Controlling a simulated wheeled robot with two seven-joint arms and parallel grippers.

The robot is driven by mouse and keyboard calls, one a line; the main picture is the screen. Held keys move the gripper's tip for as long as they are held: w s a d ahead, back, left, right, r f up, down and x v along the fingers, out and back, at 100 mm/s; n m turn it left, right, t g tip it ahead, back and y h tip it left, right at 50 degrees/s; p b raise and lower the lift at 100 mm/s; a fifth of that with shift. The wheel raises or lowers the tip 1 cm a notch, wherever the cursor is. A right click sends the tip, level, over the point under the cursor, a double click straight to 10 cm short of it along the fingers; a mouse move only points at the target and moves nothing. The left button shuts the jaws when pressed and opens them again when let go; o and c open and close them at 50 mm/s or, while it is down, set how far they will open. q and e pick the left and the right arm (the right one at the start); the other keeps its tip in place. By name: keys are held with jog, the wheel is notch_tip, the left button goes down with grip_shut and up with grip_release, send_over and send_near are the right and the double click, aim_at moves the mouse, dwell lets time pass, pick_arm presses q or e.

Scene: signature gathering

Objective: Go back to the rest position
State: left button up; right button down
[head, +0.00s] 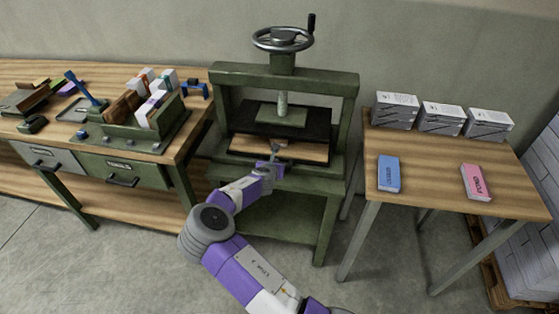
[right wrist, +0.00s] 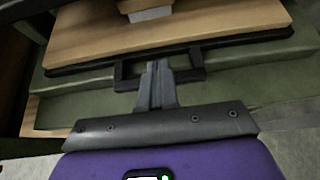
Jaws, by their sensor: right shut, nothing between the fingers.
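My right arm reaches up from the bottom of the head view. Its gripper (head: 275,149) is at the front of a green screw press (head: 345,115). The right wrist view shows the gripper's two fingers (right wrist: 158,66) shut together with nothing between them. They overlap a black handle (right wrist: 194,75) on the front of a dark tray that carries a wooden board (right wrist: 200,25). I cannot tell whether the fingers touch the handle. The board (head: 300,151) lies in the press below its raised plate (head: 282,117). My left gripper is not in view.
A workbench (head: 60,153) at left bears a green holder (head: 120,138) with upright bundles. A table (head: 430,190) at right bears paper stacks (head: 396,108), a blue block (head: 389,174) and a pink block (head: 476,183). Floor shows between press and right table.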

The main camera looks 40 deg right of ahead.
jog(key=shift+p+v, duration=0.4)
jog(key=shift+v, duration=1.85)
